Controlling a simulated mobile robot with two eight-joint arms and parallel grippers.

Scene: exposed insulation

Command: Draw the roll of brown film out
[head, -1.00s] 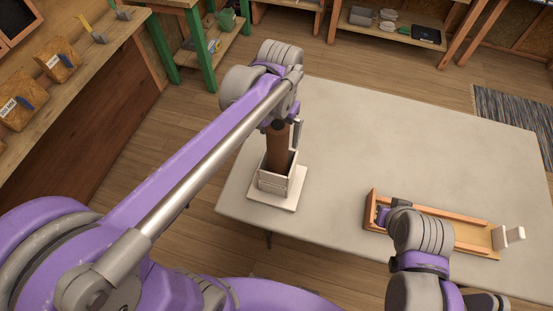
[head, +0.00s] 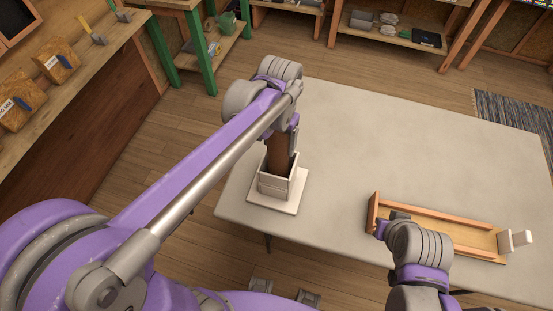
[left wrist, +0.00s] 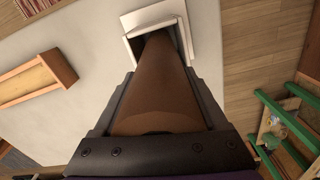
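The roll of brown film (head: 279,151) stands upright with its lower part inside a white open-topped box holder (head: 289,187) on a white base. My left gripper (head: 284,132) is over the top of the roll, with its fingers on opposite sides. In the left wrist view the roll (left wrist: 160,85) fills the space between my two dark fingers, with no clear gap, and runs down into the white holder (left wrist: 187,42). The roll's lower end is hidden. My right gripper (head: 388,223) is at the left end of a wooden tray; its fingers are mostly hidden by its wrist.
The wooden tray (head: 450,222) lies at the table's right front, with a white block (head: 515,240) at its right end. The rest of the grey table (head: 390,130) is clear. A workbench (head: 112,50) runs along the left.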

